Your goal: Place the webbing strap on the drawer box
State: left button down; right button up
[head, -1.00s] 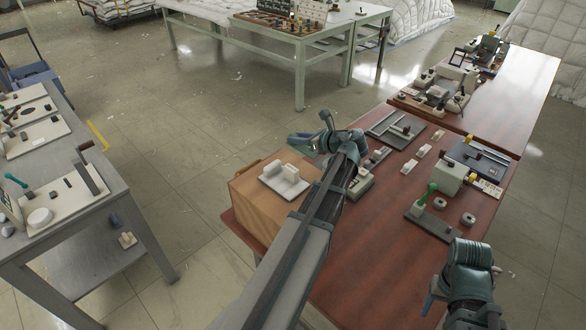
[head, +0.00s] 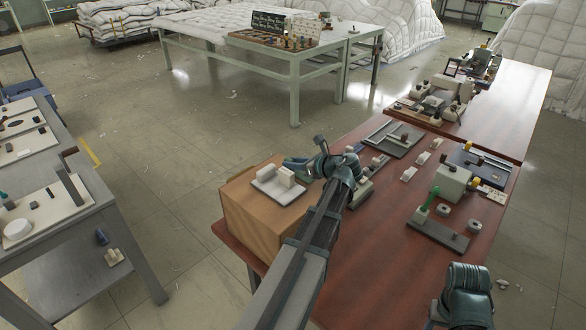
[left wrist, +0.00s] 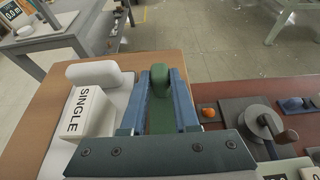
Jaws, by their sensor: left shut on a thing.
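The drawer box (head: 248,221) is the brown wooden box on the near left corner of the red-brown table; its top also shows in the left wrist view (left wrist: 45,110). My left gripper (head: 296,163) is over the right part of its top. In the left wrist view its two blue fingers (left wrist: 161,95) are shut on a dark green rolled piece, which I take as the webbing strap (left wrist: 162,92). Whether the strap touches the box top I cannot tell. My right gripper (head: 440,315) is low at the right; its fingers are mostly cut off.
A white holder (head: 279,186) with a block marked SINGLE (left wrist: 82,112) stands on the box, just left of the left fingers. A device with a crank (left wrist: 262,125) is right of the box. Green-handled clamp (head: 428,205) and small parts crowd the red-brown table (head: 385,270).

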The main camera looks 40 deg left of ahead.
pick_arm(q)
jog(key=shift+r, duration=0.1)
jog(key=shift+f, duration=0.25)
pick_arm(e)
jog(key=shift+f, duration=0.2)
pick_arm(q)
jog(key=c, duration=0.7)
grip_release()
jog(key=shift+r, duration=0.1)
pick_arm(e)
jog(key=shift+r, duration=0.1)
pick_arm(q)
jog(key=shift+o, duration=0.2)
